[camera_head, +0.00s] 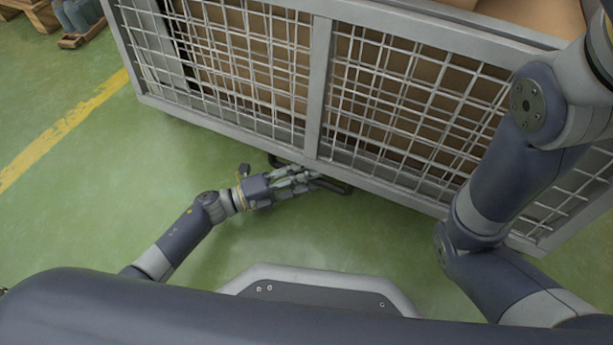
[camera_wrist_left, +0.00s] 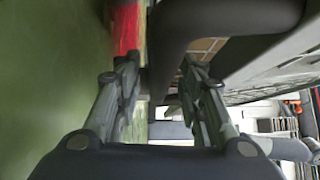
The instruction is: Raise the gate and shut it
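A grey-framed mesh panel (camera_head: 318,90), apparently the gate, forms the near side of a cage. I cannot tell whether it is fully closed or latched. A black bar handle (camera_head: 335,187) sticks out at its bottom edge, near the middle post. My left gripper (camera_head: 302,178) is low at this handle. In the left wrist view, the fingers of the left gripper (camera_wrist_left: 162,75) are apart, one on each side of the dark bar (camera_wrist_left: 168,45); firm contact is not clear. My right arm crosses the right side of the head view, but its gripper is out of view.
Brown cardboard boxes (camera_head: 255,50) fill the cage behind the mesh. The green floor (camera_head: 110,165) is free at the left, with a worn yellow line (camera_head: 65,130). My right arm is close to the cage.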

